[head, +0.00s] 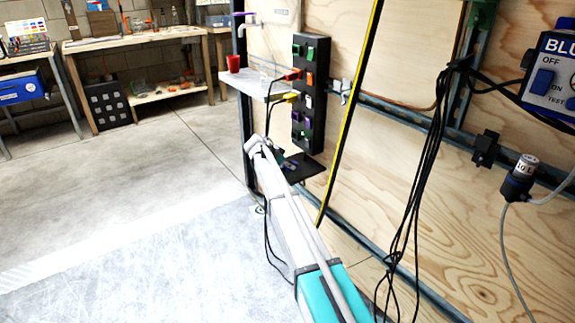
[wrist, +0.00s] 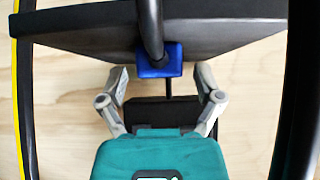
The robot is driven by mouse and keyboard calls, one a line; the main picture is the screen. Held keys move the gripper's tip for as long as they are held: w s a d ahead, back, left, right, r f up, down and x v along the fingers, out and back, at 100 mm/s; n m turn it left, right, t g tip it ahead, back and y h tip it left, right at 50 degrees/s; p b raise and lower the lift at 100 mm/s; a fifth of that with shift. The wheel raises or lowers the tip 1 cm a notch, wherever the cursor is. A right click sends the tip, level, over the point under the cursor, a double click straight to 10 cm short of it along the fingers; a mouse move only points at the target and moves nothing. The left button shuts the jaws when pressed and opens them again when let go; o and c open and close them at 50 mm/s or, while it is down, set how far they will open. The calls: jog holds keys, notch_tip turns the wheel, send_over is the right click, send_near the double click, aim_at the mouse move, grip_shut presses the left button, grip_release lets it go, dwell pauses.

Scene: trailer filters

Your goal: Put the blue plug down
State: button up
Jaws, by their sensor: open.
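The blue plug (wrist: 160,60) shows in the wrist view at the edge of a small black shelf (wrist: 75,33), with a thick black cable rising from it. My gripper (wrist: 161,78) is open, with one grey finger on each side of the plug and a visible gap to both. Whether the plug rests fully on the shelf I cannot tell. In the head view my arm reaches to the black shelf (head: 304,169) on the plywood wall, below a black socket strip (head: 309,95). The plug cannot be made out there.
A white shelf (head: 240,84) with a red cup (head: 233,64) is left of the strip. Black cables (head: 425,185) hang on the wall to the right. A yellow-black strip (head: 349,110) runs down beside the shelf. A blue switch box (head: 550,80) is far right. The floor at left is clear.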

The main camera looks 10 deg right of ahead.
jog(key=shift+a+r+p, duration=0.1)
jog(key=shift+r+p, duration=0.4)
jog(key=shift+r, duration=0.1)
jog(key=p+v, duration=0.7)
jog(key=v, duration=0.4)
jog(key=shift+s+a+p, duration=0.15)
jog(key=shift+a+p, duration=0.05)
jog(key=shift+p, duration=0.15)
jog(key=shift+r, duration=0.1)
jog(key=s+d+f+n+g+y, duration=0.1)
jog(key=s+d+n, duration=0.3)
jog(key=s, duration=1)
jog(key=s+d+f+n+g+y, duration=0.2)
jog(key=s+d+f+n+y, duration=0.1)
jog(key=s, duration=1.1)
jog(key=s+d+f+n+g+y, duration=0.1)
jog(key=s+d+n+y, duration=0.3)
jog(key=s, duration=1)
jog(key=d+f+n, duration=0.1)
jog(key=d, duration=0.2)
jog(key=shift+g, duration=0.4)
jog(key=shift+r, duration=0.15)
